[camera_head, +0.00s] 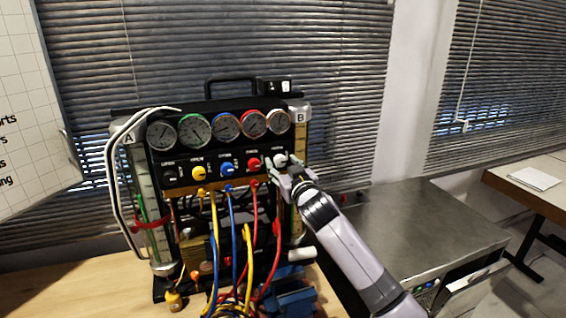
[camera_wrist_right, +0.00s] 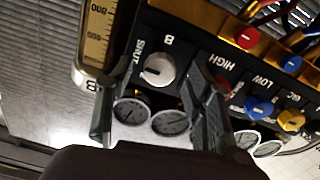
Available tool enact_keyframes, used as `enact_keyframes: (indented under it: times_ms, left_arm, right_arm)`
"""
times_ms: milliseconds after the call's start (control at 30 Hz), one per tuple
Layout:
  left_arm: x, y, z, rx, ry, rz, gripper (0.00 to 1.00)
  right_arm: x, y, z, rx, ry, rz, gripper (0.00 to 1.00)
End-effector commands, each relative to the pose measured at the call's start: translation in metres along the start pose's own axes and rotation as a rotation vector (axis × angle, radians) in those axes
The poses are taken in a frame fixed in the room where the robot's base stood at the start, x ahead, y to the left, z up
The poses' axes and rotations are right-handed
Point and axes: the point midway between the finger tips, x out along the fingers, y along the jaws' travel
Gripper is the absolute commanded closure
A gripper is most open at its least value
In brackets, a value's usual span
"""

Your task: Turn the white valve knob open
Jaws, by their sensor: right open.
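The white valve knob (camera_head: 280,160) is at the right end of the knob row on the black gauge rig. In the right wrist view the white knob (camera_wrist_right: 158,70) sits on the panel beside a "SHUT" label, with its pointer mark towards that label. My right gripper (camera_head: 290,172) is at the panel's right end, partly in front of the knob. In the wrist view the fingers of my right gripper (camera_wrist_right: 160,100) are open, one on each side of the knob, with gaps between. Contact is not visible. My left gripper is not in view.
The rig's panel has a red knob (camera_head: 253,163), blue knob (camera_head: 227,169) and yellow knob (camera_head: 198,173) left of the white one, with gauges above. Coloured hoses (camera_head: 236,240) hang below. A glass column B (camera_head: 300,130) stands close on the right. A metal-topped cabinet (camera_head: 420,225) is further right.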

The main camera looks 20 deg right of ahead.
Motion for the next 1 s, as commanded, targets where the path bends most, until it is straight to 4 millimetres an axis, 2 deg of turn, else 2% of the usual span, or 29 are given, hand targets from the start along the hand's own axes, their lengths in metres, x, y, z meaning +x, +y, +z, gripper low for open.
enact_keyframes:
  times_ms: [333, 1000]
  left_arm:
    - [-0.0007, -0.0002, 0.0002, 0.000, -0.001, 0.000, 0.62]
    - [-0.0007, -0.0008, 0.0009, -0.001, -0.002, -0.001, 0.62]
  right_arm:
    - [0.0029, -0.0002, 0.0001, 0.000, 0.000, 0.000, 0.52]
    - [0.0027, -0.0002, 0.0004, 0.000, -0.001, 0.000, 0.97]
